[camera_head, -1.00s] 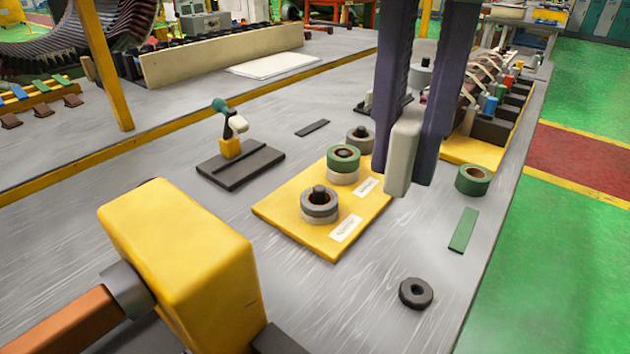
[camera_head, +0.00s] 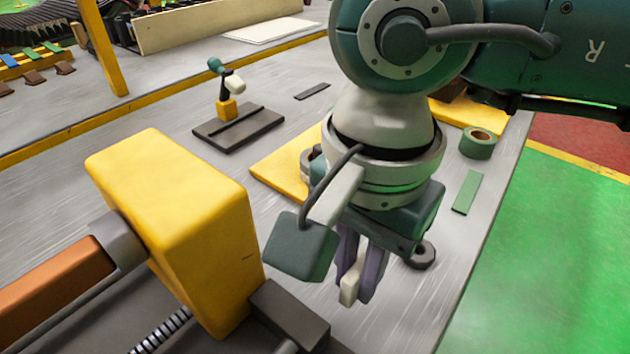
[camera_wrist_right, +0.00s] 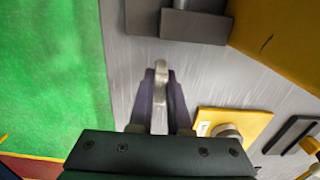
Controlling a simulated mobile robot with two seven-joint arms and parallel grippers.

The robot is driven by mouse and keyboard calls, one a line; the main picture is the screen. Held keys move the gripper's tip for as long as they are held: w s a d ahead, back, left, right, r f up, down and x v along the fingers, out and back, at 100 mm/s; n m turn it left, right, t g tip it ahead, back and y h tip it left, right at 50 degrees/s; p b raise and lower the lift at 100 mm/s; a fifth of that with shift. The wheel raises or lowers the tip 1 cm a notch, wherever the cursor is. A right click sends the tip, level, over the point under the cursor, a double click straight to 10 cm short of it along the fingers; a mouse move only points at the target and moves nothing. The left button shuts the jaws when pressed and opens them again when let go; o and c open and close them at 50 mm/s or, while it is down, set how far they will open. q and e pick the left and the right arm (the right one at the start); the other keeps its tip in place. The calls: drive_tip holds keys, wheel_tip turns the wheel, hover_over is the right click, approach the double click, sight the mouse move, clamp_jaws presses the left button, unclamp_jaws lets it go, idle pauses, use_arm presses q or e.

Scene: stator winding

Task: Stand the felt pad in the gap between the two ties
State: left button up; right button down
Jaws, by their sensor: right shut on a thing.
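The felt pad (camera_head: 350,288) is a small off-white block. My right gripper (camera_head: 361,280) is shut on it, with the dark purple fingers on either side, above the front part of the grey table. In the right wrist view the pad (camera_wrist_right: 161,88) sticks out beyond the fingertips of the right gripper (camera_wrist_right: 161,95), over bare table. I cannot make out the two ties or their gap; my right arm covers much of the back right of the head view. My left gripper is not in view.
A large yellow block (camera_head: 175,215) stands left of the right gripper. A yellow board (camera_head: 285,165) and dark stand base (camera_head: 240,128) are behind. Table (camera_head: 430,315) is bare at front right.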

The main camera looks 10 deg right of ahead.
sight(354, 297)
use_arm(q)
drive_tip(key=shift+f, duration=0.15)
use_arm(e)
drive_tip(key=shift+f, duration=1.95)
use_arm(q)
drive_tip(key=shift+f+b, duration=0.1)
drive_tip(key=shift+b, duration=0.2)
use_arm(e)
drive_tip(key=shift+f, duration=0.1)
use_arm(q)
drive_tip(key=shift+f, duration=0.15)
use_arm(e)
drive_tip(key=shift+f, duration=0.15)
drive_tip(key=c, duration=0.9)
unclamp_jaws()
drive_tip(key=shift+o, duration=0.2)
